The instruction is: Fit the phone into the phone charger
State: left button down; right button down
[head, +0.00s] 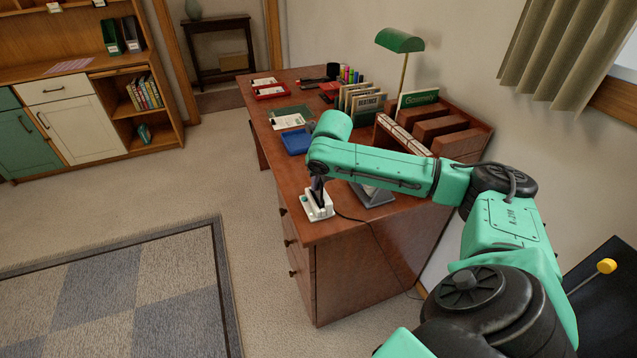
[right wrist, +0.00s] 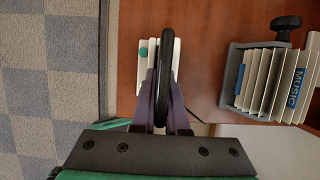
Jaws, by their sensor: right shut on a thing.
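The white phone charger (head: 318,208) sits on the desk's near left corner. In the right wrist view the charger (right wrist: 143,50) shows a green round spot on its left part. My right gripper (right wrist: 164,98) is shut on the dark phone (right wrist: 164,55), which I see edge-on, standing between the two purplish fingers. In the head view the right gripper (head: 318,188) points down right over the charger. The phone's lower edge is hidden, so I cannot tell whether it touches or sits in the charger. My left gripper is not in view.
The wooden desk (head: 335,228) holds a blue tray (head: 296,142), a book rack, a green lamp (head: 400,42) and a wooden organizer (head: 465,140). A grey holder with cards (right wrist: 235,75) stands to the right of the charger. A cable runs from the charger over the desk edge.

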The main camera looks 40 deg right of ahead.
jog(key=c, duration=0.9)
grip_release()
jog(key=p+v, duration=0.1)
jog(key=v, duration=1.1)
jog(key=shift+r, duration=0.1)
